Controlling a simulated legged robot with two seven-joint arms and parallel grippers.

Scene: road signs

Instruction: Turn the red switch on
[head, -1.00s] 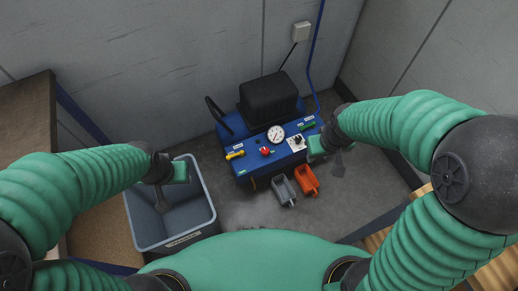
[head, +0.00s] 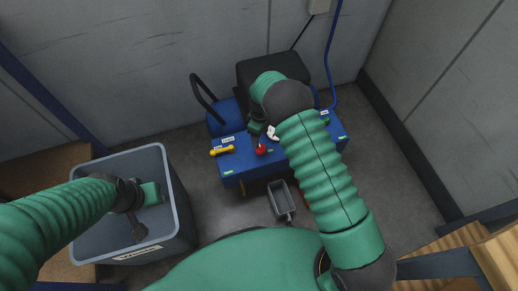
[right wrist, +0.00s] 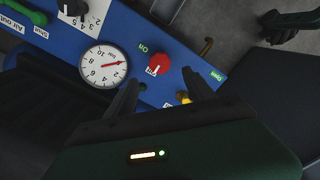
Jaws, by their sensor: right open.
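The red switch (head: 261,149) is a round knob on the top of the blue machine (head: 237,162). In the right wrist view the red switch (right wrist: 158,64) shows between and just beyond my two dark fingertips, beside a small green "On" label (right wrist: 143,47). My right gripper (right wrist: 161,88) is open and empty, with no clear contact. In the head view my right gripper (head: 257,122) is over the panel, behind the red switch, partly hidden by my arm. My left gripper (head: 146,212) hangs over the grey bin; its jaw gap is unclear.
A white gauge (right wrist: 103,65) sits beside the switch; a yellow handle (head: 222,150) is left of it. A black knob (right wrist: 72,8) and green handle (right wrist: 27,11) are farther along. A grey bin (head: 178,185) stands left; a small grey tray (head: 282,199) lies on the floor.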

